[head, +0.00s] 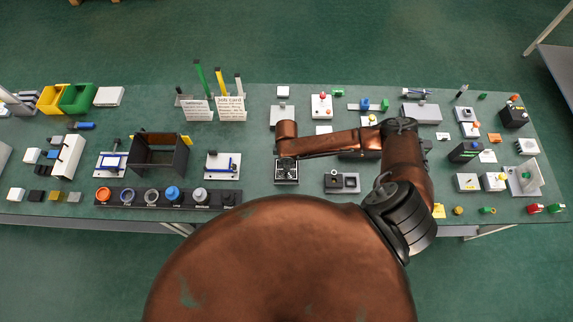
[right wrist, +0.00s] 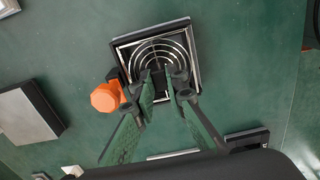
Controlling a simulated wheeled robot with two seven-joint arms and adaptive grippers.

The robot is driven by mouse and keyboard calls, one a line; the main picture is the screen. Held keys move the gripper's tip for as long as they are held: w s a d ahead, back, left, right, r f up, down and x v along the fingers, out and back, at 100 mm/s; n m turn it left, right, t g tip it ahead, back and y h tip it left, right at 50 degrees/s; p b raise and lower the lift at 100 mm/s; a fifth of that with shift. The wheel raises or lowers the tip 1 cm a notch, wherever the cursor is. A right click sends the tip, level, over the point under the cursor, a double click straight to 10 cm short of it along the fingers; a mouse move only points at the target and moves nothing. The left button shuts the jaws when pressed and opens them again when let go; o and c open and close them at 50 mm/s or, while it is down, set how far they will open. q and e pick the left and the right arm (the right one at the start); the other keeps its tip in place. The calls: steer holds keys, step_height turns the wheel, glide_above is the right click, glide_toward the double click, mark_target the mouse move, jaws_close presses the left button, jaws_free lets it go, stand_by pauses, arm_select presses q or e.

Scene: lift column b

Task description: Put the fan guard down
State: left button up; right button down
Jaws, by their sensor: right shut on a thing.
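The fan guard (right wrist: 157,48), bright concentric metal rings, shows in the right wrist view over a square, dark-edged unit (right wrist: 119,49). In the head view, the fan guard (head: 286,169) is beneath the end of my right arm, near the table's front edge. My right gripper (right wrist: 164,86) is shut on the fan guard at its near side, with a dark piece between the fingertips. The fingers hide part of the rings. I cannot tell whether the guard touches the unit under it. My left gripper is in neither view.
An orange knob (right wrist: 106,97) sits close left of the unit in the wrist view. A grey box (right wrist: 26,114) is farther left. In the head view, a black block with round parts (head: 341,182) stands to the right, and a row of knobs (head: 152,196) to the left.

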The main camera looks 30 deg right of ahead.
steer(key=shift+f, duration=0.2)
steer(key=c, duration=1.9)
jaws_free()
steer(key=shift+c, duration=0.2)
step_height(320, 180, up, 12)
steer(key=shift+r+b, duration=0.15)
steer(key=shift+b, duration=0.15)
steer(key=shift+a, duration=0.1)
